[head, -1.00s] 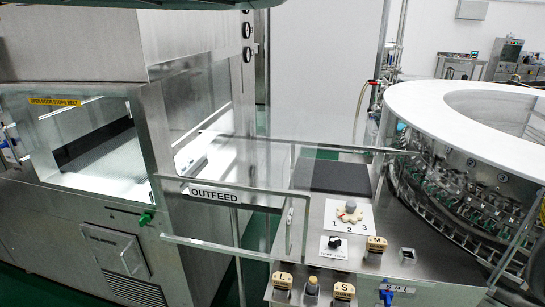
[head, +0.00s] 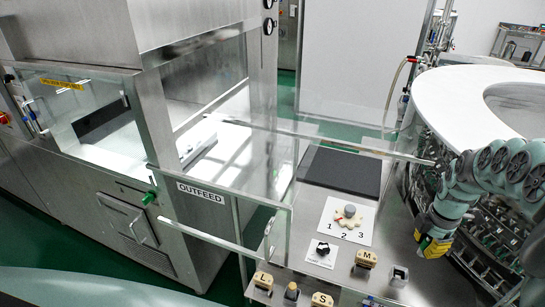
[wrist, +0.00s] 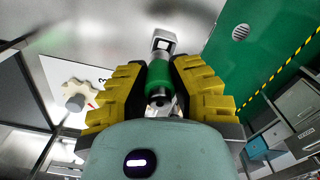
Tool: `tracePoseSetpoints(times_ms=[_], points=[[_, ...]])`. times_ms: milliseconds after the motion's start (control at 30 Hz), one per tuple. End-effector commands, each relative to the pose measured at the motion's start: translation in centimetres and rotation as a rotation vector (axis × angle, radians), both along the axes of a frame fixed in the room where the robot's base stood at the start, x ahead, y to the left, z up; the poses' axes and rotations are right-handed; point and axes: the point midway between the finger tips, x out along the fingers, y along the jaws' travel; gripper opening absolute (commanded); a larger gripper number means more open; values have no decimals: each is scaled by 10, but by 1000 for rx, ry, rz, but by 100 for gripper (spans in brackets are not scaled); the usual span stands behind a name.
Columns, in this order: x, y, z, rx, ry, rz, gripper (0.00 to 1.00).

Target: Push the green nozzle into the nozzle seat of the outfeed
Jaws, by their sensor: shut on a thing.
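My gripper (head: 432,248) has come in at the right of the head view, with its yellow fingers pointing down beside the steel outfeed table (head: 385,235). In the wrist view the ribbed yellow fingers of my gripper (wrist: 160,88) are shut on the green nozzle (wrist: 159,72), a green cylinder with a dark metal end. A small square metal socket, which looks like the nozzle seat (head: 399,275), stands on the table below and left of my gripper. It also shows beyond the nozzle in the wrist view (wrist: 163,41), apart from it. The nozzle is hidden in the head view.
A 1-2-3 selector knob (head: 349,211), a black knob (head: 323,249) and tan blocks marked L, S and M (head: 365,259) stand near the seat. A glass guard (head: 235,228) lies left. The round white-topped carousel (head: 450,95) is close behind my arm.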

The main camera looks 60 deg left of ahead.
Motion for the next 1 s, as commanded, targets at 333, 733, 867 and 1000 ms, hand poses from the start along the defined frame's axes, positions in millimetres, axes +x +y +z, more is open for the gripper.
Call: tracePoseSetpoints(times_ms=[333,733,867,1000], points=[[-30,14,-20,-1,-1,341,0],[-30,15,-46,1,-4,341,0],[-30,15,-59,2,-3,340,0],[-30,15,-72,1,-3,342,0]])
